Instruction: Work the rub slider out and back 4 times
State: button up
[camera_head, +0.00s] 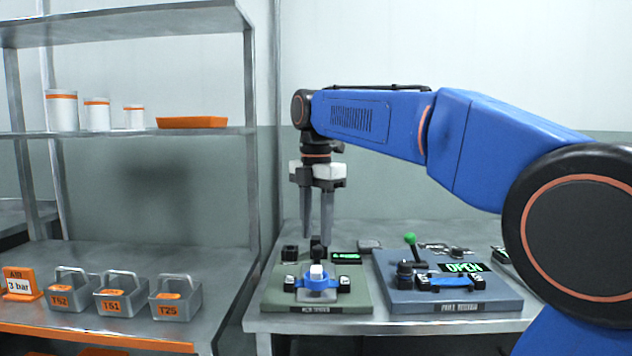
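A green-based rub device (275,298) sits at the left front of the right-hand bench. On it is a slider with a white block and a blue piece (316,280), between black-and-white side blocks. A black upright part (317,250) stands just behind the white block. My gripper (317,238) points straight down above the device, its two grey fingers apart with a gap between them. The fingertips are close to the top of the black part; I cannot tell whether they touch it. Nothing is seen held.
A blue-based device (400,300) with a green-knobbed lever and an "OPEN" display (462,267) stands just right. A small display (346,257) and black block (290,253) sit behind the slider. Labelled metal bins (176,300) are on the left bench, below a shelf (200,133).

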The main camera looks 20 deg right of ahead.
aim_at(317, 247)
notch_tip(317, 247, up, 14)
jog(key=shift+r, duration=0.15)
dwell(0.3)
jog(key=f+n, duration=0.2)
jog(key=f, duration=0.3)
jog(key=f+n, duration=0.2)
jog(key=f, duration=0.4)
jog(key=f+n, duration=0.2)
jog(key=f, duration=0.4)
jog(key=shift+w+d+f, duration=0.15)
jog(key=shift+w+f, duration=0.1)
jog(key=shift+w, duration=0.05)
dwell(0.4)
